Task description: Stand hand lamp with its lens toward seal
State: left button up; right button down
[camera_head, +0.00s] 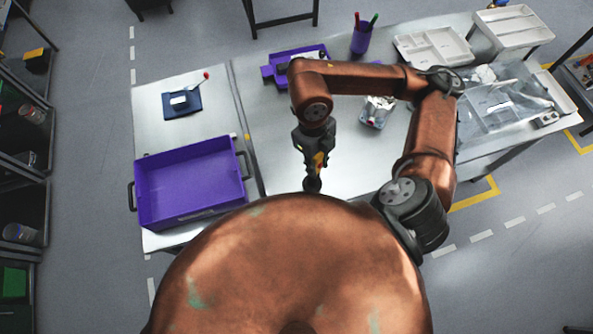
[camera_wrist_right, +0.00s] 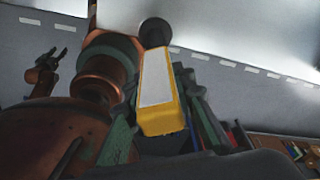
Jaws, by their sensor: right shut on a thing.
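My right gripper (camera_head: 317,160) is shut on a yellow thing, which I take to be the hand lamp (camera_head: 319,158). It is held over the near part of the bench, with a dark round end pointing toward my body. In the right wrist view the lamp (camera_wrist_right: 156,85) shows a yellow case with a pale panel, between the gripper fingers (camera_wrist_right: 165,110). A dark round part (camera_wrist_right: 155,32) shows beyond its far end. I cannot make out the seal for sure. A metal housing with a red spot (camera_head: 377,111) stands on the bench right of the gripper.
A purple tray (camera_head: 190,183) lies at the left. A purple fixture (camera_head: 283,69), a purple pen cup (camera_head: 362,39) and pale trays (camera_head: 434,47) stand at the back.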

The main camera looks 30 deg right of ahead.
jog(key=w+f+m+p, duration=0.4)
jog(key=w+f+m, duration=0.2)
jog(key=w+f, duration=0.4)
notch_tip(320, 180, down, 2)
jog(key=shift+w+a+f+y+p, duration=0.2)
jog(key=shift+w+y+p, duration=0.1)
jog(key=shift+y+p, duration=0.1)
jog(key=c, duration=1.6)
grip_release()
jog(key=shift+r, duration=0.1)
